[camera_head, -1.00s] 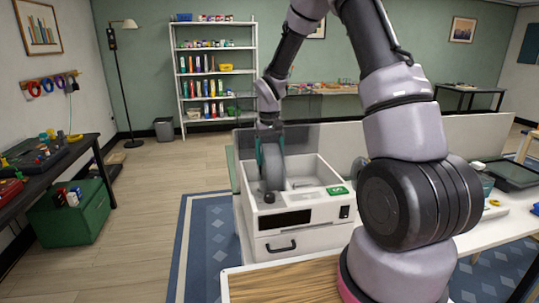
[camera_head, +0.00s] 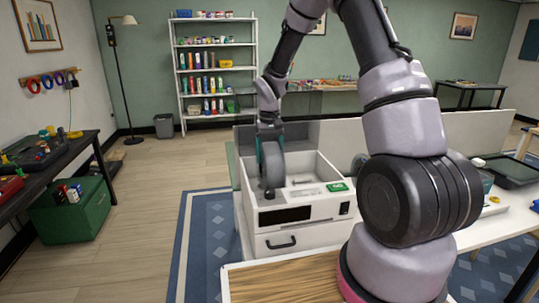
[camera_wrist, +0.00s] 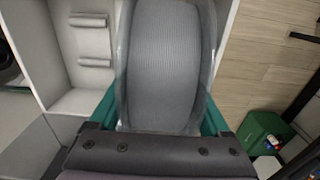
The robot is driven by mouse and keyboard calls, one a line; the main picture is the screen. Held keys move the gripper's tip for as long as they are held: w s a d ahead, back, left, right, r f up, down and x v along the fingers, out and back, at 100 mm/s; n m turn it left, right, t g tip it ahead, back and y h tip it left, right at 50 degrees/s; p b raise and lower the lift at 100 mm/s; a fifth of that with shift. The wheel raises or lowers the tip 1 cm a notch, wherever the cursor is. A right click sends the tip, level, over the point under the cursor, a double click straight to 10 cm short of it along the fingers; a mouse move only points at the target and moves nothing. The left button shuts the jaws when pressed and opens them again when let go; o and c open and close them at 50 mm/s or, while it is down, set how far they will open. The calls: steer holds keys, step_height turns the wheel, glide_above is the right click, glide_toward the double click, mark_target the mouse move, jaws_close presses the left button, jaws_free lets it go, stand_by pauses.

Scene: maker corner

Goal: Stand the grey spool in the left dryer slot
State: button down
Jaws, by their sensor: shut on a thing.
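The grey spool (camera_head: 273,166) is upright on edge in my gripper (camera_head: 268,134), at the left side of the white dryer's (camera_head: 318,212) open top. In the wrist view the spool (camera_wrist: 165,62) fills the middle, between the green fingers of my gripper (camera_wrist: 160,118), which is shut on it. The spool's lower part is behind the dryer's front wall in the head view, so I cannot tell whether it touches the slot floor. The wrist view shows the empty neighbouring slot with two small rollers (camera_wrist: 93,61).
The dryer has a dark display, a green label (camera_head: 337,187) and a front drawer handle (camera_head: 281,243). A clear lid stands raised behind it. A wooden board (camera_head: 285,280) lies in front.

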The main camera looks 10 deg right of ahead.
jaws_free()
step_height(320, 180, up, 11)
steer(key=shift+f, duration=0.1)
stand_by(0.3)
steer(key=shift+r, duration=0.2)
steer(key=s+d+r+m+t, duration=0.2)
steer(key=s+d+r+t, duration=0.15)
steer(key=s+r, duration=0.95)
steer(key=s+d+r+m+t+y, duration=0.1)
steer(key=s+r+t, duration=0.1)
steer(key=s, duration=0.5)
steer(key=s+d+r+m+t+y, duration=0.1)
steer(key=s+r, duration=0.3)
steer(key=s, duration=0.3)
steer(key=shift+d+t, duration=0.15)
steer(key=shift+t, duration=0.2)
